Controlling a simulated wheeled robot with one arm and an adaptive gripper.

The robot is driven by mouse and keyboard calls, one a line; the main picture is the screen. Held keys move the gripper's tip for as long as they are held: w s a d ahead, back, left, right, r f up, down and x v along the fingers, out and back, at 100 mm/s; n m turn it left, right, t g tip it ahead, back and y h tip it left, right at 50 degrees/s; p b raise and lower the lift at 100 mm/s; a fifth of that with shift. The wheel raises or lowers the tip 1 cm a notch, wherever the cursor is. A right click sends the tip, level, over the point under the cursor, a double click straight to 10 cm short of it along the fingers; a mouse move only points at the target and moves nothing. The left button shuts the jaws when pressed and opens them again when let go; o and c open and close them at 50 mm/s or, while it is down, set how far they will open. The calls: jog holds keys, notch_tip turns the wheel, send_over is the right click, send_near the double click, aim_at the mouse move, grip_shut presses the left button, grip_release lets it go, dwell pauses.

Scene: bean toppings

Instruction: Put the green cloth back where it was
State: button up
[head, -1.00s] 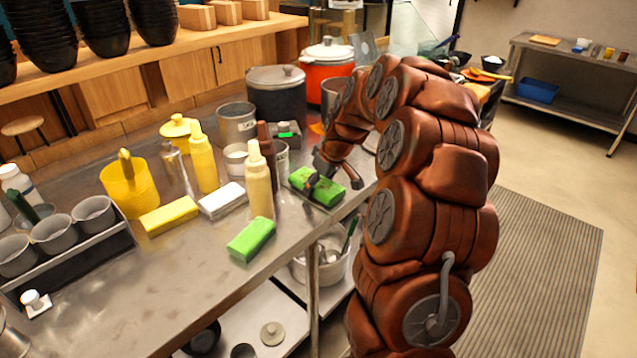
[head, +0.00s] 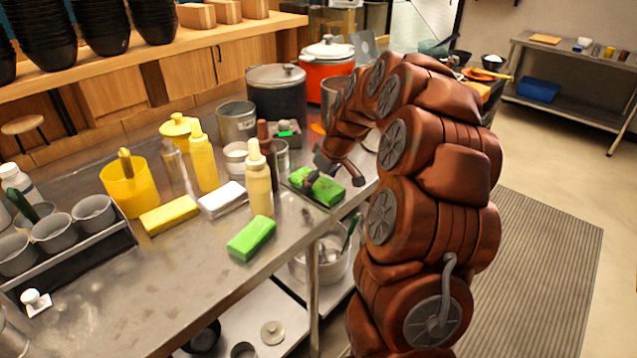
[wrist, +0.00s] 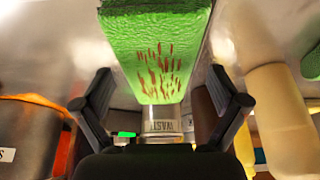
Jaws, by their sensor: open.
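A green cloth (head: 325,190), a folded block, lies near the right end of the steel counter on what looks like a thin grey tray. In the wrist view the green cloth (wrist: 155,50) has reddish-brown marks and lies ahead of and between the fingers, with gaps at both sides. My gripper (head: 333,181) is open just over it, hiding part of its top; the open fingers also show in the wrist view (wrist: 160,88). A second, plain green cloth (head: 251,238) lies at the counter's front edge, left of the gripper. It shows at the wrist view's right edge (wrist: 312,62).
A cream bottle (head: 259,185) stands between the two green cloths. White (head: 222,200) and yellow (head: 169,215) cloths lie farther left. Pots, including a dark one (head: 276,95), stand behind the gripper. The front-left counter (head: 170,285) is bare.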

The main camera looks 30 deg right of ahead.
jog(key=b+v, duration=0.1)
jog(key=v, duration=1)
jog(key=s+a+f+g, duration=0.1)
jog(key=s+a, duration=0.5)
jog(key=a, duration=0.3)
jog(key=s+a+f+g, duration=0.1)
jog(key=s+a+g, duration=0.1)
jog(key=s+a, duration=0.6)
jog(key=s+a+f+m+g, duration=0.1)
jog(key=s+a+f, duration=0.2)
jog(key=s, duration=0.6)
jog(key=s+a+f+m+g+h, duration=0.1)
jog(key=s+a, duration=0.4)
jog(key=s, duration=0.5)
notch_tip(320, 180, down, 3)
jog(key=shift+r+m+g, duration=0.15)
jog(key=shift+m+g, duration=0.15)
jog(key=shift+g, duration=0.2)
jog(key=shift+s+r, duration=0.1)
jog(key=shift+s, duration=0.05)
notch_tip(320, 180, up, 9)
jog(key=p, duration=0.9)
